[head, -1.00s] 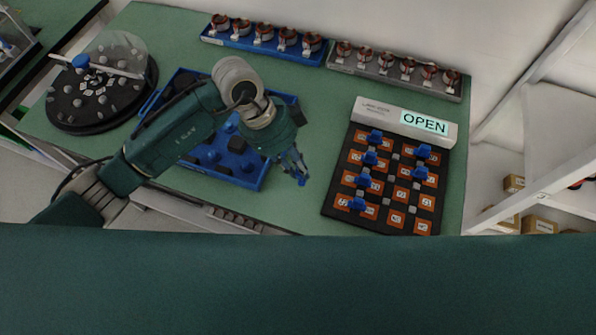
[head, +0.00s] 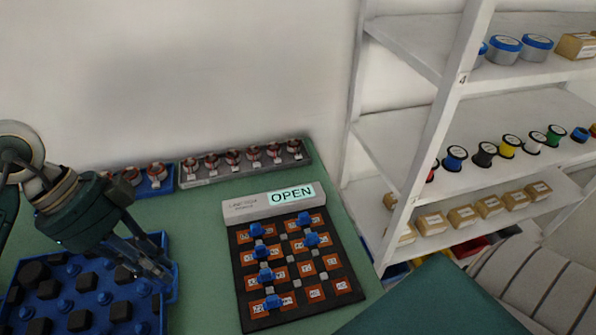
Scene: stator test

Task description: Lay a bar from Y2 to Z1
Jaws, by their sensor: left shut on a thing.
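The black test board (head: 290,291) has orange labelled terminal plates and several blue bar pieces (head: 265,275) seated on it, most along its left side. The labels are too small to tell Y2 and Z1 apart. Its grey header carries a display (head: 292,195) reading OPEN. My left gripper (head: 163,270) points down and right at the right edge of the blue tray (head: 170,285), left of the board. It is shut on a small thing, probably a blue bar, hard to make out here. My right gripper is not in view.
The blue tray holds black and blue pieces. A grey rack (head: 245,167) and a blue rack (head: 165,186) of copper-wound stators stand behind. A white shelf (head: 420,120) with spools and boxes is at the right. Green bench top is clear between tray and board.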

